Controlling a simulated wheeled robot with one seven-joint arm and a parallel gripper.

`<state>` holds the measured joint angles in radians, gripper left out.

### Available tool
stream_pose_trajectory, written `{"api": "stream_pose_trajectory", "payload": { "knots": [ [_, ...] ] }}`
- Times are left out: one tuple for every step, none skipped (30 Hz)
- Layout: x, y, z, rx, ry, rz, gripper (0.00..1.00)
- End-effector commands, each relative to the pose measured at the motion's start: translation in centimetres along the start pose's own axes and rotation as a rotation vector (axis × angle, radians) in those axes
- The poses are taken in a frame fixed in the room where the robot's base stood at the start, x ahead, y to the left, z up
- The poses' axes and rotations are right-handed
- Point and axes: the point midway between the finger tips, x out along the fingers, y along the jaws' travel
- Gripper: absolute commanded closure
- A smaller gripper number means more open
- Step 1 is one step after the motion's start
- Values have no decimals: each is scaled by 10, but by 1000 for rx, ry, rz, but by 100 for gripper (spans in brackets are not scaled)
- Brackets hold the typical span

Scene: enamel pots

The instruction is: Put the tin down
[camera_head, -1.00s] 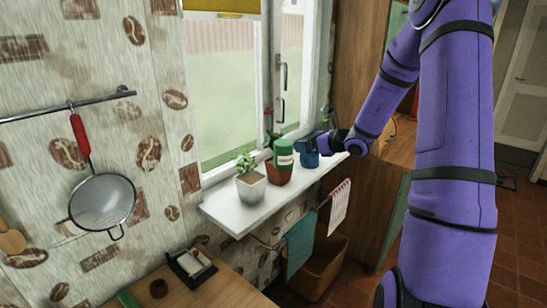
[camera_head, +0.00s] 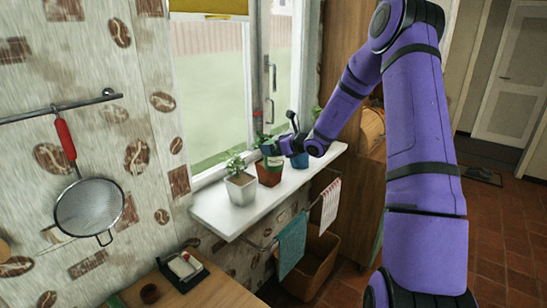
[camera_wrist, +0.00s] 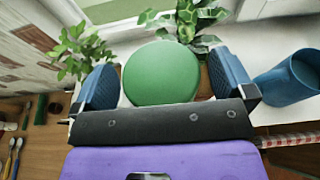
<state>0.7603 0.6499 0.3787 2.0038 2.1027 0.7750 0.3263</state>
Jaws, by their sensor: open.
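The tin is green with a round lid. In the wrist view its lid (camera_wrist: 162,73) faces me and sits between the two blue fingers of my gripper (camera_wrist: 163,86). The fingers are open, one at each side of the lid. In the head view the tin (camera_head: 267,148) shows at the red-brown pot above the windowsill (camera_head: 215,215), partly hidden by my gripper (camera_head: 283,147). I cannot tell whether its base rests on anything, as it is hidden.
A white pot with a plant (camera_head: 240,188) stands left of the red-brown pot (camera_head: 269,174). A blue pot (camera_head: 298,157) stands close on the right and shows in the wrist view (camera_wrist: 289,78). The sill's front left part is bare. Towels hang below.

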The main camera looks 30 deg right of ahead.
Motion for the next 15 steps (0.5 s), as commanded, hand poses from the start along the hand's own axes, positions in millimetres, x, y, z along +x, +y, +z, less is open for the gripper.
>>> {"api": "stream_pose_trajectory", "payload": {
  "knots": [
    [0, 0, 0, 0, 0, 0, 0],
    [0, 0, 0, 0, 0, 0, 0],
    [0, 0, 0, 0, 0, 0, 0],
    [0, 0, 0, 0, 0, 0, 0],
    [0, 0, 0, 0, 0, 0, 5],
    [0, 0, 0, 0, 0, 0, 14],
    [0, 0, 0, 0, 0, 0, 21],
    [0, 0, 0, 0, 0, 0, 28],
    [0, 0, 0, 0, 0, 0, 37],
    [0, 0, 0, 0, 0, 0, 44],
    [0, 0, 0, 0, 0, 0, 51],
    [0, 0, 1, -1, -1, 0, 57],
    [0, 0, 1, -1, -1, 0, 57],
    [0, 0, 1, -1, -1, 0, 57],
    [0, 0, 1, -1, -1, 0, 57]
  ]
}}
